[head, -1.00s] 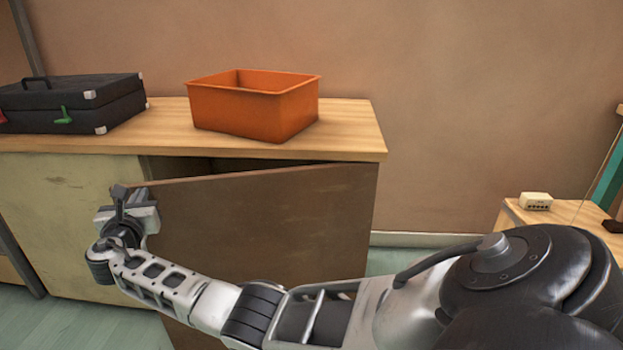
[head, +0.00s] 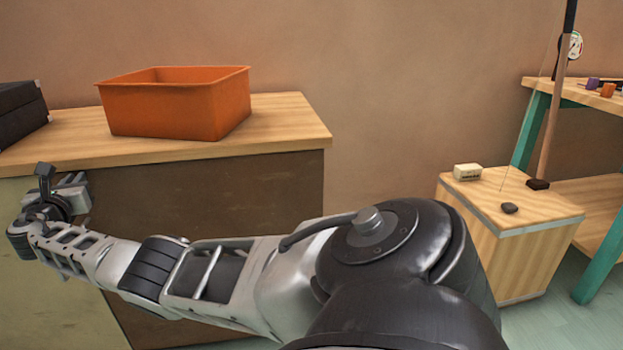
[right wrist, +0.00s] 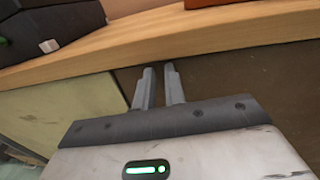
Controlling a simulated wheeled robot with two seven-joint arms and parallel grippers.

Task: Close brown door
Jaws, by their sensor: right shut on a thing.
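The brown door (head: 230,190) is the right-hand front of the wooden cabinet. It now sits under the countertop (head: 285,125), and no dark gap shows above it in the head view. My right gripper (head: 80,190) is at the door's left edge, near the top. In the right wrist view, its two fingers (right wrist: 159,88) are close together against the brown door (right wrist: 235,80), just below the countertop. It is shut on the door; the exact grip point is hard to see. My right arm hides the lower part of the door. My left gripper is not in view.
An orange bin (head: 180,110) and a black case (head: 18,112) stand on the countertop. A pale panel (head: 25,290) is left of the door. To the right stand a small wooden box (head: 500,240) with little items on it and a green-legged table (head: 540,125).

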